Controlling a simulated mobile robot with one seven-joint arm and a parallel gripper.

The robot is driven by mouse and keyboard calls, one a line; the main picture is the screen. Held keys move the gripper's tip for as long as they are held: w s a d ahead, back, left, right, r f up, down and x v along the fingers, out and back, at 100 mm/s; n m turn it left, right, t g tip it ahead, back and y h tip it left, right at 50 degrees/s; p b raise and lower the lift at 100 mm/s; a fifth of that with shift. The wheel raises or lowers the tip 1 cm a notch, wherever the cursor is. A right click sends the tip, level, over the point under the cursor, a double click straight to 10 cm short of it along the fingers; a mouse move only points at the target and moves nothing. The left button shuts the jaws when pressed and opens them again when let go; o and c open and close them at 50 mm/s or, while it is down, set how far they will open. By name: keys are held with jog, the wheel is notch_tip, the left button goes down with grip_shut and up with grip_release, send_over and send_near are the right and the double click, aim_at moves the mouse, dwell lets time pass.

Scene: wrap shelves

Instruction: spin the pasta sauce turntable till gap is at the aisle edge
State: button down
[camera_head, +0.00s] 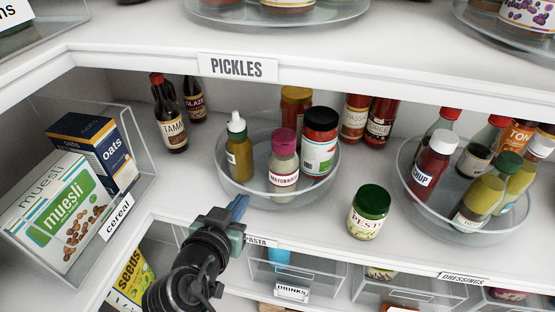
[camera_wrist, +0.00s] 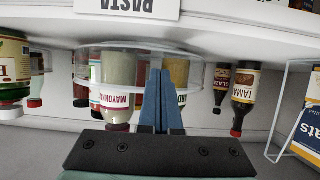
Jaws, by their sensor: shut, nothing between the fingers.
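The clear round turntable (camera_head: 265,197) stands on the shelf behind the PASTA label (camera_head: 262,242). On it are a white-nozzled squeeze bottle (camera_head: 239,158) at left, a pink-lidded mayonnaise jar (camera_head: 283,172) at front, a dark-lidded jar (camera_head: 319,150) at right and an orange-lidded jar (camera_head: 296,100) at back. Bare floor shows at front left, between bottle and mayonnaise. My gripper (camera_head: 239,205) is shut and empty, its blue fingers at the front-left rim. In the upside-down wrist view, the fingertips (camera_wrist: 161,72) overlap the turntable rim (camera_wrist: 125,52) beside the mayonnaise (camera_wrist: 118,85); I cannot tell whether they touch.
A green-lidded pesto jar (camera_head: 369,211) stands on the shelf right of the turntable. A cereal bin (camera_head: 140,170) is at left, a dressings turntable (camera_head: 420,222) at right. The PICKLES shelf (camera_head: 330,72) hangs above.

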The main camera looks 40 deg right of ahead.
aim_at(281, 200)
jog(key=shift+s+d, duration=0.1)
jog(key=shift+s+d, duration=0.65)
jog(key=shift+s, duration=0.3)
jog(key=shift+s+d+p, duration=0.35)
jog(key=shift+s+d, duration=0.25)
jog(key=shift+s, duration=0.3)
jog(key=shift+s+d+r, duration=0.1)
jog(key=shift+s+d, duration=0.65)
jog(key=shift+d, duration=0.15)
jog(key=shift+d+r, duration=0.1)
